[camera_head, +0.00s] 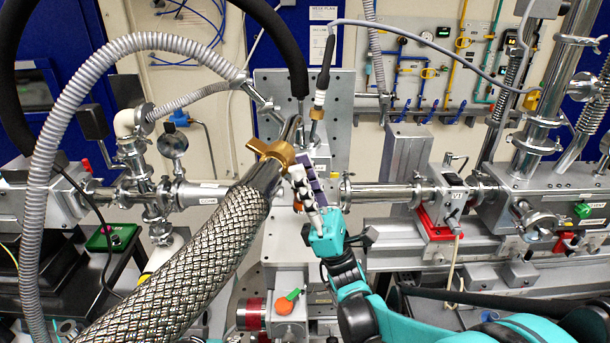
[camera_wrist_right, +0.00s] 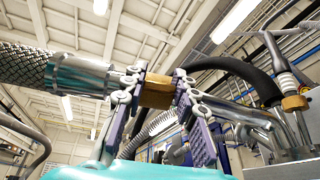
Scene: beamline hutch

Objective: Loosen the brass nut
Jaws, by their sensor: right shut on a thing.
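The brass nut (camera_head: 270,152) sits on a metal pipe fitting at the end of a thick braided hose (camera_head: 188,258). In the right wrist view the brass nut (camera_wrist_right: 157,93) lies between the two fingers of my right gripper (camera_wrist_right: 159,80), which are shut on it from both sides. In the head view my right gripper (camera_head: 300,170) reaches up from the lower right, its purple-padded fingers at the nut's right side. Part of the nut is hidden behind the fingers. My left gripper is in neither view.
The braided hose fills the lower left, and a grey corrugated hose (camera_head: 62,130) arches over the left side. A black cable with a metal connector (camera_head: 321,88) hangs close above the nut. Steel beam pipes (camera_head: 385,193) run behind.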

